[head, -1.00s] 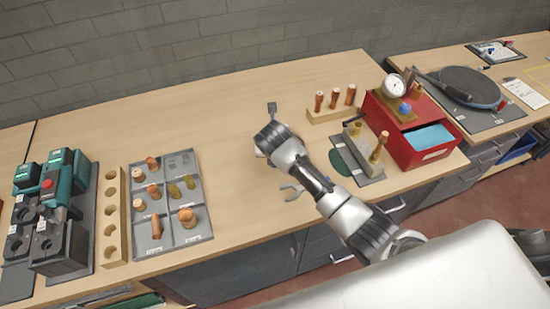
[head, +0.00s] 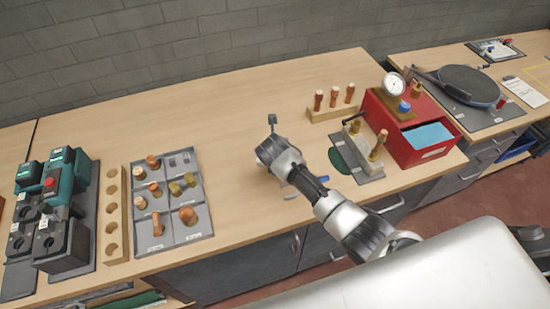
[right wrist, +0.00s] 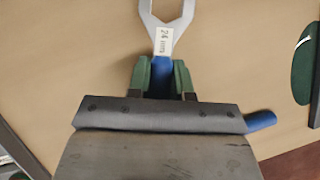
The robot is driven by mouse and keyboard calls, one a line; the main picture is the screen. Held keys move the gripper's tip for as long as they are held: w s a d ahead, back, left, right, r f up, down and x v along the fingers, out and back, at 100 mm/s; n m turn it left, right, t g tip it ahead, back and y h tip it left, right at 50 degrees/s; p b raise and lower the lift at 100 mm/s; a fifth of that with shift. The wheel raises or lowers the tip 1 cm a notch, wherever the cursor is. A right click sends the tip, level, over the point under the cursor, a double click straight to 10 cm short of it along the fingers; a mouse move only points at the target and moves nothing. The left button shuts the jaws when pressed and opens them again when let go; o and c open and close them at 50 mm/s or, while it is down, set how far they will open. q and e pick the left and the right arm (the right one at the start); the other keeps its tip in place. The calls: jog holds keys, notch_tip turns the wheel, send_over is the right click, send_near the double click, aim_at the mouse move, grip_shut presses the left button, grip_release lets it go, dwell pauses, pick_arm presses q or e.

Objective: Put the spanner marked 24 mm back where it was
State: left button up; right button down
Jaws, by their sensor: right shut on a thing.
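The spanner marked 24 mm (right wrist: 163,40) shows in the right wrist view, with a grey open-ended head and a blue handle. My right gripper (right wrist: 164,76) is shut on the handle just below the label. The wrist housing hides the rest of the handle. In the head view my right wrist (head: 278,155) is over the middle of the bench, and its fingers are hidden. A bit of blue (head: 291,196) shows beside the wrist there. Another blue rounded end (right wrist: 261,121) sticks out from behind the housing; I cannot tell whether it belongs to the same spanner. My left gripper is out of view.
A grey parts tray (head: 205,222) and a wooden block with holes (head: 115,240) lie left. The bench behind my wrist is clear (head: 225,110).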

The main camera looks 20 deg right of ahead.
jog(key=c, duration=1)
grip_release()
jog(key=shift+s+f, duration=0.1)
jog(key=shift+f, duration=0.15)
jog(key=shift+s+f, duration=0.15)
jog(key=shift+r, duration=0.25)
jog(key=v, duration=0.8)
jog(key=w+v, duration=0.1)
jog(key=v, duration=0.4)
jog(key=shift+d+r, duration=0.1)
jog(key=shift+r, duration=0.1)
